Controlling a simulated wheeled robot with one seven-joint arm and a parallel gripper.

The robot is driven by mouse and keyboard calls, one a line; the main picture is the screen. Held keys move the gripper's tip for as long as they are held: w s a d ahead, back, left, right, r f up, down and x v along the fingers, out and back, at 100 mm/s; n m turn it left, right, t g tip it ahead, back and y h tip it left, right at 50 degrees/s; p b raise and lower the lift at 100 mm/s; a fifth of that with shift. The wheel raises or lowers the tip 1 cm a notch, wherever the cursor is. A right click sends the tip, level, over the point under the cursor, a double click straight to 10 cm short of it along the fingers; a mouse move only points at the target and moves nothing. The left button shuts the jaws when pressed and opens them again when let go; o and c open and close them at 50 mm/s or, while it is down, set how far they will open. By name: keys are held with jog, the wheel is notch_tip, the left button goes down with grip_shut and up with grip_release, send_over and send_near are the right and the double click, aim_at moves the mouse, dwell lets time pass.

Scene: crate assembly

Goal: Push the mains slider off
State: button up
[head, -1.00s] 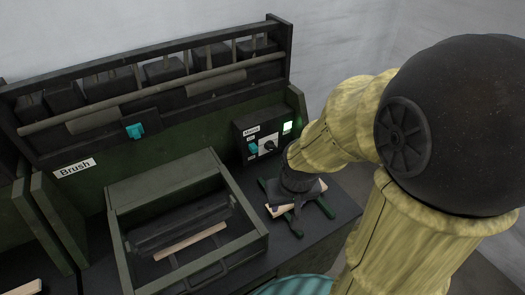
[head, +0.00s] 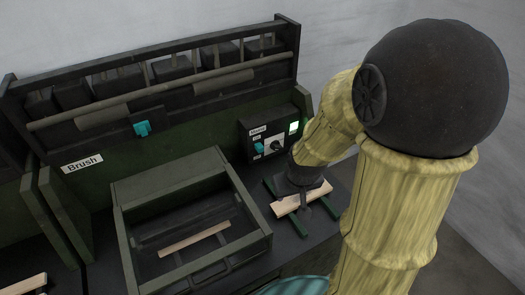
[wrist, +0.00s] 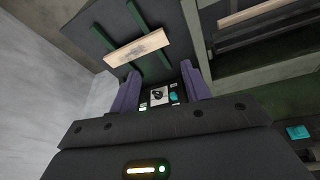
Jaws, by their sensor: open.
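The mains box (head: 268,138) is a dark panel at the back right of the bench in the head view. It carries a small teal slider (head: 258,147), a dark rotary knob on a white plate (head: 277,146) and a bright green-white lamp (head: 294,127). In the wrist view the teal slider (wrist: 174,97) and knob (wrist: 157,95) show between my two purple fingers. My gripper (wrist: 162,82) is open and empty, pointing toward the box and apart from it. In the head view my dark wrist is just in front of the box, and the fingers are hard to make out.
A wooden block (head: 303,198) lies across green rails beneath my wrist. A green open crate (head: 133,240) with a wooden strip inside stands to the left. A rack of dark bins (head: 160,80) with another teal switch (head: 141,129) is behind, near a "Brush" label (head: 82,163).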

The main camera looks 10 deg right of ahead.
jog(key=w+d+f+n+t+y, duration=0.1)
jog(key=w+f+t, duration=0.3)
jog(key=w, duration=0.6)
jog(key=w+d+f+n+t+y, duration=0.1)
jog(key=w+d+f+t+y, duration=0.2)
jog(key=w+f+t, duration=0.2)
jog(key=w+f, duration=0.3)
jog(key=w, duration=0.2)
jog(key=shift+w+f+n, duration=0.25)
jog(key=shift+f+n, duration=0.05)
jog(key=shift+f, duration=0.05)
jog(key=shift+a, duration=0.15)
jog(key=p, duration=0.3)
send_near(262, 150)
jog(key=x, duration=0.9)
jog(key=shift+w+a+r, duration=0.1)
jog(key=shift+w+a, duration=0.05)
jog(key=shift+c, duration=0.5)
grip_shut()
